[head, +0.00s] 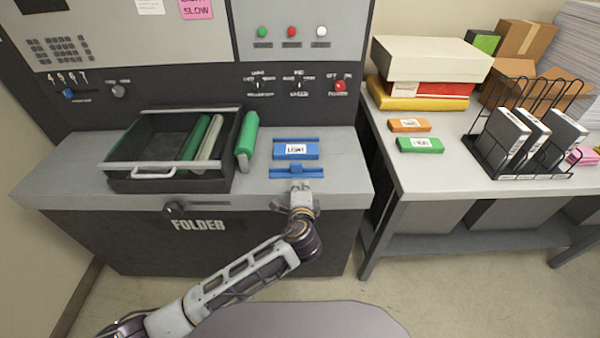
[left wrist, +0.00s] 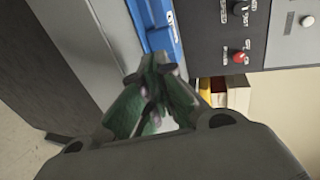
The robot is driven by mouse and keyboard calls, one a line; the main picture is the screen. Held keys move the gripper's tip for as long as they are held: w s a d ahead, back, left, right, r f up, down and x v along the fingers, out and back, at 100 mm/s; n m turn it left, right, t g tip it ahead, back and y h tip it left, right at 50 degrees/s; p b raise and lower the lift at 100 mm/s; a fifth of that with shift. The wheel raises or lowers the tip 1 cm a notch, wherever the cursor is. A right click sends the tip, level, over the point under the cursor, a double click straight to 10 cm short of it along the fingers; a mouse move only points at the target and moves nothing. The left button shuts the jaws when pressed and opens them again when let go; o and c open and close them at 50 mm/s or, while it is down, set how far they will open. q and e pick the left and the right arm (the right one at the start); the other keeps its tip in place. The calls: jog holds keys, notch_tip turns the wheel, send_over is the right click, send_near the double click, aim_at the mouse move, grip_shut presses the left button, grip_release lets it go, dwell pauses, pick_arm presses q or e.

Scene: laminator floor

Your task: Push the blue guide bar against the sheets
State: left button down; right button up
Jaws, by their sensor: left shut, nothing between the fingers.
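The blue guide bar (head: 283,174), with a small raised block in its middle, lies across the front of the machine's grey top. Behind it, a small gap away, lies a flat blue pack (head: 283,156) with a white label reading "LIGHT". I see no separate loose sheets. A thin blue rail (head: 310,139) runs behind the pack. My left gripper (head: 299,184) is shut and empty at the near side of the bar's middle; I cannot tell if it touches. In the left wrist view, its closed fingertips (left wrist: 155,72) point toward blue parts (left wrist: 161,38). My right gripper is out of view.
An open dark tray (head: 120,180) with green and pale rollers stands left on the machine top. A green roller (head: 247,138) lies between tray and bar. The control panel (head: 300,60) rises behind. A side table (head: 420,182) with boxes and binders stands right.

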aim_at(300, 168)
pick_arm(q)
jog(key=x, duration=0.5)
jog(key=shift+w+r, duration=0.25)
jog(key=shift+w, duration=0.05)
jog(key=shift+w+p, duration=0.3)
jog(key=shift+w, duration=0.8)
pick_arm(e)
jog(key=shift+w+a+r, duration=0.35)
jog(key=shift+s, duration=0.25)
pick_arm(q)
jog(key=shift+w, duration=0.1)
